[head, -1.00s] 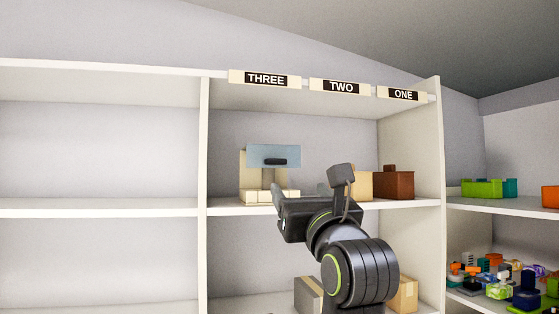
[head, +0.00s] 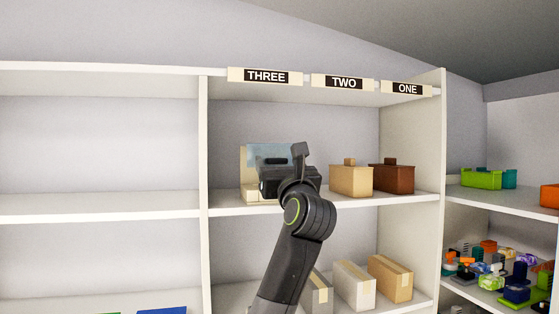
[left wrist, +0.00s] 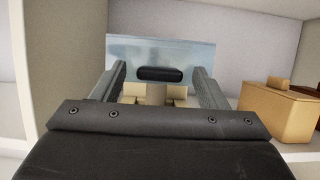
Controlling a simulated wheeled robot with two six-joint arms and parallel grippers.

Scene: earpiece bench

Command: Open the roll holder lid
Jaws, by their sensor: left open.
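The roll holder (head: 247,188) is a cream box on the middle shelf under the THREE sign. Its pale blue lid panel (head: 257,152) has a black handle, which shows clearly in the left wrist view (left wrist: 160,74) across the lid (left wrist: 160,48). My left gripper (head: 269,167) is in front of the holder and covers much of it in the head view. In the left wrist view its two fingers (left wrist: 160,70) are open, one on each side of the handle. Nothing is held, and whether they reach the handle's depth is unclear. My right gripper is not in view.
A tan box (head: 350,181) and a brown box (head: 392,180) stand to the right on the same shelf. Several cartons (head: 354,285) are on the shelf below. The shelf divider (head: 205,150) is close on the left. The left bays look mostly empty.

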